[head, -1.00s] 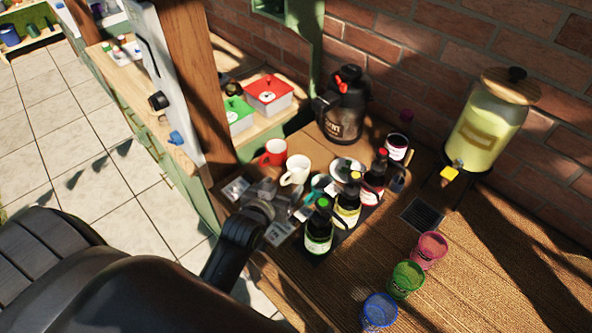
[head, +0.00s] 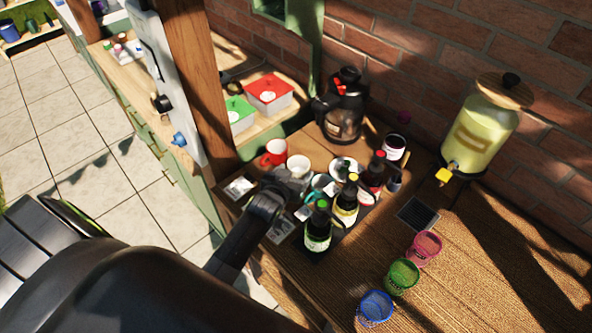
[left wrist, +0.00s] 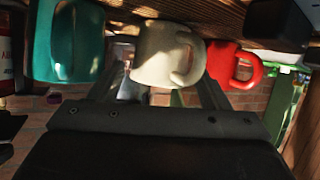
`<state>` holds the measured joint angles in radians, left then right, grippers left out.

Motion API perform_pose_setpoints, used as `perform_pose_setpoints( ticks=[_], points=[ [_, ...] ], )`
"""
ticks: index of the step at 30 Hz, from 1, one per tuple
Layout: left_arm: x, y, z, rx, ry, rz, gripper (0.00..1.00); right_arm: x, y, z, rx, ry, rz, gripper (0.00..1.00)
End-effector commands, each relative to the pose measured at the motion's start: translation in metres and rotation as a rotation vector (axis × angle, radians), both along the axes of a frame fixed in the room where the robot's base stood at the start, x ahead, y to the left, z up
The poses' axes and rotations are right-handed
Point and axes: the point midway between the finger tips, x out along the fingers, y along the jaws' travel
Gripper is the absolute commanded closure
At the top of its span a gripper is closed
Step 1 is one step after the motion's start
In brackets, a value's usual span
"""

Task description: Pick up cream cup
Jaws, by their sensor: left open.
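The cream cup (head: 298,163) stands on the wooden table, beside a red cup (head: 274,152). My left gripper (head: 287,182) is in front of the cream cup and hides its lower part. In the left wrist view, which looks upside down, the cream cup (left wrist: 160,52) is centred ahead of the open left gripper (left wrist: 160,92), with its handle to the right. The fingers point toward it on both sides; I cannot tell whether they touch it. My right gripper is not in view.
A teal cup (left wrist: 68,42) is close on the left in the wrist view, and the red cup (left wrist: 232,65) is close on the right. Several bottles, one with a green label (head: 318,232), stand right of my gripper. A dark coffee pot (head: 342,110) stands behind.

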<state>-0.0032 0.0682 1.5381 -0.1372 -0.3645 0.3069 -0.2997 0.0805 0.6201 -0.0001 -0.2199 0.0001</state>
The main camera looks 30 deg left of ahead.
Motion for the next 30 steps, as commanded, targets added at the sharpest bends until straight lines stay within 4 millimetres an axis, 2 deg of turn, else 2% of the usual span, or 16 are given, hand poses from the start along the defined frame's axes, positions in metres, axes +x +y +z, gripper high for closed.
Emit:
perform_pose_setpoints(
  ticks=[6, 14, 17, 23, 30],
  points=[
    [0.0146, 0.001, -0.0051, 0.0, -0.002, 0.0, 0.3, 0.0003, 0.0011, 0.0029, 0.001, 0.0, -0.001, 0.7],
    [0.0157, 0.0012, -0.0065, -0.001, -0.001, 0.0, 0.3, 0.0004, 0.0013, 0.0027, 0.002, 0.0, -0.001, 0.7],
    [0.0156, 0.0012, -0.0064, -0.001, -0.001, 0.0, 0.39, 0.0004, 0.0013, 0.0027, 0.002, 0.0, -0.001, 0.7],
    [0.0155, 0.0012, -0.0064, 0.0, -0.001, 0.0, 0.65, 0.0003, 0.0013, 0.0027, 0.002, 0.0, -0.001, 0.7],
    [0.0157, 0.0011, -0.0056, 0.0, -0.002, 0.0, 0.68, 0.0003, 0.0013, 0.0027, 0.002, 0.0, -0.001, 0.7]
  ],
)
